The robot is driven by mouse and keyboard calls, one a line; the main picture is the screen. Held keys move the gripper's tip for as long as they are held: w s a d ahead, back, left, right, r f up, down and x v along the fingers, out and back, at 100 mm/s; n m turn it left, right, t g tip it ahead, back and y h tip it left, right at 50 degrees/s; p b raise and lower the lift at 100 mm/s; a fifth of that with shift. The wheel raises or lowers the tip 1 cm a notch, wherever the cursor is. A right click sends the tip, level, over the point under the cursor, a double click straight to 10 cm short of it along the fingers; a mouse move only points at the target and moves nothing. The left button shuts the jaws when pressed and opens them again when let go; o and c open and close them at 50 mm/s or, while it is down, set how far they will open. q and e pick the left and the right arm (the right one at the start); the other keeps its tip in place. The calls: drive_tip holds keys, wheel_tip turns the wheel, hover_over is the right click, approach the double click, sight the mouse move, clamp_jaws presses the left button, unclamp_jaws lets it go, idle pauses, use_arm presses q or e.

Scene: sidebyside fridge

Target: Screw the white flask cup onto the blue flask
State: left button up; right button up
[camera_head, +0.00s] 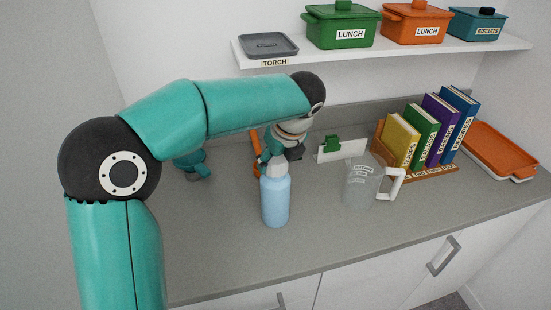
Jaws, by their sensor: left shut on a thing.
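The light blue flask (275,203) stands upright on the grey counter, near the middle of the head view. The pale grey-white cup (277,168) sits at the flask's top, upright and in line with it. Whether its thread is engaged cannot be seen. My left gripper (273,157) comes down from above and is shut on the cup. Its fingers hide part of the cup's upper side. My right gripper is not in view.
A clear jug (358,184) with a white handle stands right of the flask. An orange item (255,145) is behind my gripper. A shelf (400,51) holds boxes above. The front counter is clear.

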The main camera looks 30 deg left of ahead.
use_arm(q)
drive_tip(key=shift+f+b, duration=0.4)
drive_tip(key=shift+f, duration=0.3)
drive_tip(key=o, duration=0.9)
drive_tip(key=shift+o, duration=0.2)
drive_tip(key=v, duration=1.2)
